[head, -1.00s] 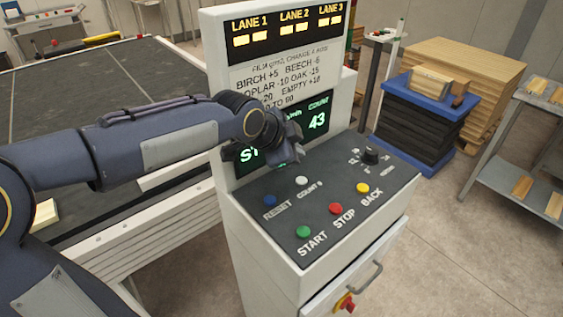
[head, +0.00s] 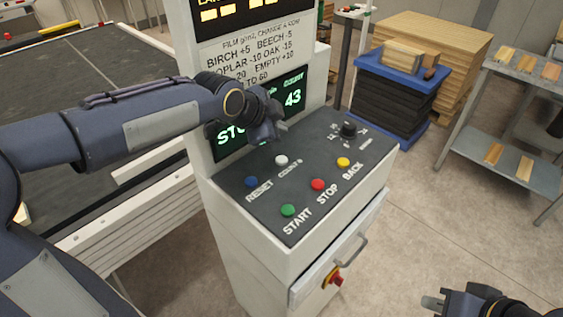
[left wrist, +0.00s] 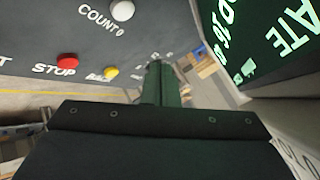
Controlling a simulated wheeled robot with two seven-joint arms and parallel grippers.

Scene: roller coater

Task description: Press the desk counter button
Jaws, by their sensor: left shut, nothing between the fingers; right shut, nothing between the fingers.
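The white button labelled COUNT 0 (head: 281,160) sits on the sloping dark desk of the console, right of the blue RESET button (head: 251,182). It also shows at the top of the left wrist view (left wrist: 122,10). My left gripper (head: 277,130) is shut and empty, above and behind the white button in the head view, apart from it, in front of the green-lit screen. Its shut fingers (left wrist: 160,85) point toward the desk's far end in the left wrist view. My right gripper (head: 432,302) is shut and empty at the lower right, away from the console.
The desk also bears green START (head: 288,210), red STOP (head: 318,184) and yellow BACK (head: 343,162) buttons and a black knob (head: 348,129). The screen (head: 292,97) reads COUNT 43.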

